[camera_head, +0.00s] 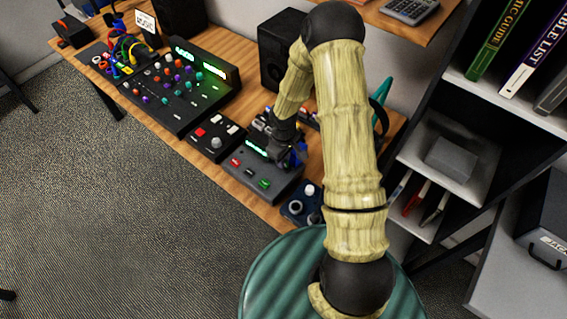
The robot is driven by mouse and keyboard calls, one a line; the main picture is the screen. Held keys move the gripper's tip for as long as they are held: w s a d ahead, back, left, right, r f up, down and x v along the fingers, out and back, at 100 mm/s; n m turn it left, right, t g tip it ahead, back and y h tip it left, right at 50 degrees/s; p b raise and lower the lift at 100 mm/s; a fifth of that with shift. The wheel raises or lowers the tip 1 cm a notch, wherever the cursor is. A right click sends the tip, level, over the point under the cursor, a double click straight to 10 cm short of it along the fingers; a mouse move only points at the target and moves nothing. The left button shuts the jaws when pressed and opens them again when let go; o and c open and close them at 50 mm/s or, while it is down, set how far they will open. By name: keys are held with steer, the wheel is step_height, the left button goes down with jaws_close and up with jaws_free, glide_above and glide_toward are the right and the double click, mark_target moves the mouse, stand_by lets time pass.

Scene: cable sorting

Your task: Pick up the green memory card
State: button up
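A small green piece (264,183), which looks like the green memory card, is on the front part of a grey device (256,170) on the wooden desk. A similar small red piece (236,162) is on the same device, to the left. My gripper (284,158) is low over the back right of this device, up and to the right of the green piece and apart from it. The gripper is small and dark here, and my arm covers part of it. I cannot tell whether its fingers are open or shut.
A mixing console (180,85), a small box with red and white buttons (213,137) and a black speaker (278,45) stand on the desk (238,205). A dark blue box with knobs (299,203) is right of the device. Shelves (450,175) stand at the right.

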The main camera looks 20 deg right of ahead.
steer(key=shift+c, duration=0.2)
jaws_close()
step_height(320, 180, up, 10)
stand_by(0.5)
stand_by(0.5)
